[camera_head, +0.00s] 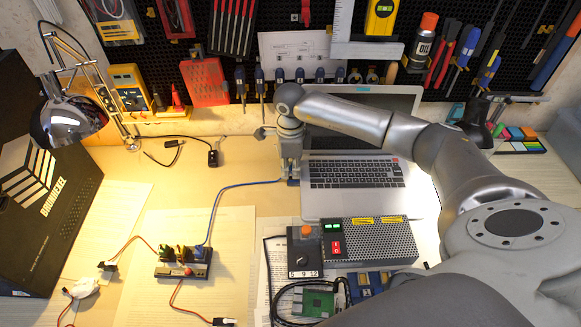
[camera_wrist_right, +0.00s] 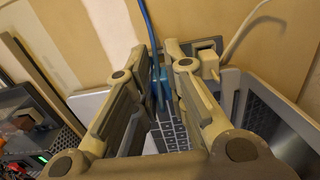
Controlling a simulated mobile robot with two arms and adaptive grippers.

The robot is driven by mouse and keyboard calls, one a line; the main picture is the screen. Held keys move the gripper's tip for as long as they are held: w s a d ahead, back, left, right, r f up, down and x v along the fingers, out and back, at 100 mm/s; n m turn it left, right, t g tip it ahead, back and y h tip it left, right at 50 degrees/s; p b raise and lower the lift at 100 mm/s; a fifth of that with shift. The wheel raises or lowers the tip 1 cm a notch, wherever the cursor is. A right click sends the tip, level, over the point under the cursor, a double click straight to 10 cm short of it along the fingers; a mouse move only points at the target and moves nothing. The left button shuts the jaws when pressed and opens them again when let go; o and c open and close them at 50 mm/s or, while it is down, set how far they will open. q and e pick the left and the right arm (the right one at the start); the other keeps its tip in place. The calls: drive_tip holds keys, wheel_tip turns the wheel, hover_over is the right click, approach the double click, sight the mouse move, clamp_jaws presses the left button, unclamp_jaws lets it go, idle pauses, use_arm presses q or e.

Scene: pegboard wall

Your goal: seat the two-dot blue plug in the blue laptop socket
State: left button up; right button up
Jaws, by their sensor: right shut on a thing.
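My right gripper (camera_head: 291,172) is at the left edge of the open laptop (camera_head: 352,204), shut on the blue plug (camera_head: 292,181). In the right wrist view the blue plug (camera_wrist_right: 160,78) shows between the fingers of the gripper (camera_wrist_right: 158,82), with its blue cable (camera_wrist_right: 148,28) running up. In the head view this cable (camera_head: 228,187) curves to a small dark block (camera_head: 183,270). The plug's dots and the blue laptop socket are hidden, and I cannot tell whether plug and socket touch. My left gripper is not in view.
A perforated metal box (camera_head: 372,242) stands in front of the laptop. A desk lamp (camera_head: 72,118) and a black box (camera_head: 42,190) stand at the left. A white plug (camera_wrist_right: 209,66) on a pale cable is beside the gripper. The desk left of the laptop is mostly clear.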

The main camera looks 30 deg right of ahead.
sight(290, 167)
drive_tip(key=shift+f+b, duration=0.6)
drive_tip(key=shift+f, duration=0.15)
drive_tip(key=o, duration=0.8)
drive_tip(key=shift+r, duration=0.2)
drive_tip(key=shift+r+p, duration=1.65)
drive_tip(key=shift+r, duration=0.75)
drive_tip(key=shift+f, duration=0.1)
